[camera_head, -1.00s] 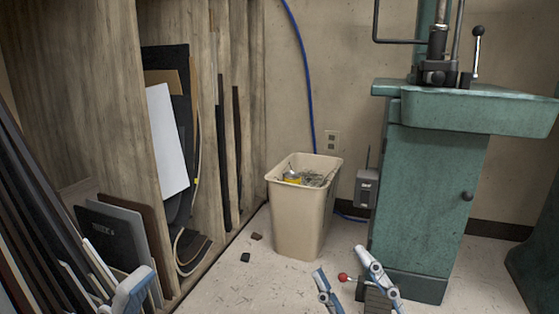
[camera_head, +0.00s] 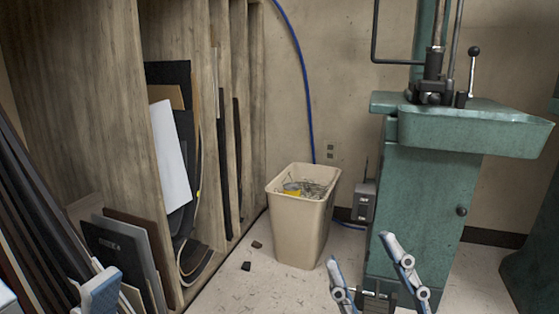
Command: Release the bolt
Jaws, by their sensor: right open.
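I cannot make out a bolt in the head view. My right gripper (camera_head: 360,250) is at the bottom, right of centre. Its two blue-grey fingers are spread apart, with nothing seen between them. It stands in front of the lower part of the green stitching machine (camera_head: 429,215) and hides some of its base. A blue and white part of my left side (camera_head: 100,290) shows at the lower left; whether it is open or shut cannot be told.
A beige bin (camera_head: 300,228) with scraps stands left of the machine. Wooden racks with upright sheets (camera_head: 173,170) fill the left. A black-knobbed lever (camera_head: 473,70) rises above the green tray (camera_head: 470,133). Dark scraps (camera_head: 246,266) lie on otherwise open floor.

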